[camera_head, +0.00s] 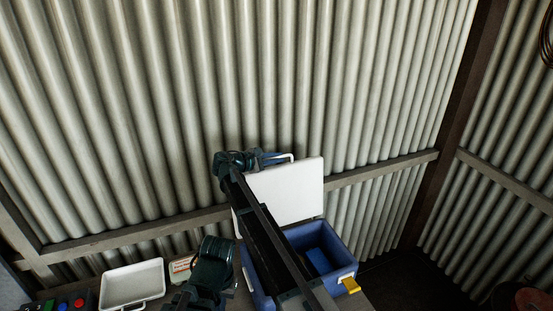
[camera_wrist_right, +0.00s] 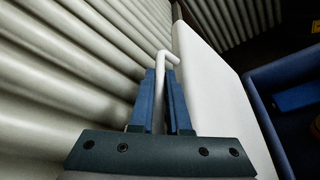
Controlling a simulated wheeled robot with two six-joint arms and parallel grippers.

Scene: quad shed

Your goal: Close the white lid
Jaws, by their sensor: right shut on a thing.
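The white lid (camera_head: 290,190) of a blue cooler box (camera_head: 338,247) stands raised, close to the corrugated wall. A white handle bar (camera_wrist_right: 160,85) runs along the lid's upper edge. My right gripper (camera_head: 281,158) is at the top left of the lid, and its blue fingers (camera_wrist_right: 164,98) are shut on the handle in the right wrist view. The lid's white face (camera_wrist_right: 205,85) is just right of the fingers there. My arm hides the left part of the box. A blue block (camera_head: 318,261) lies inside the box. My left gripper is not in view.
A white tray (camera_head: 132,285) and a small box with a label (camera_head: 181,268) are left of the cooler. Red and blue items (camera_head: 70,303) sit at the lower left. A yellow piece (camera_head: 351,285) is at the cooler's front right. The corrugated wall (camera_head: 150,110) is close behind the lid.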

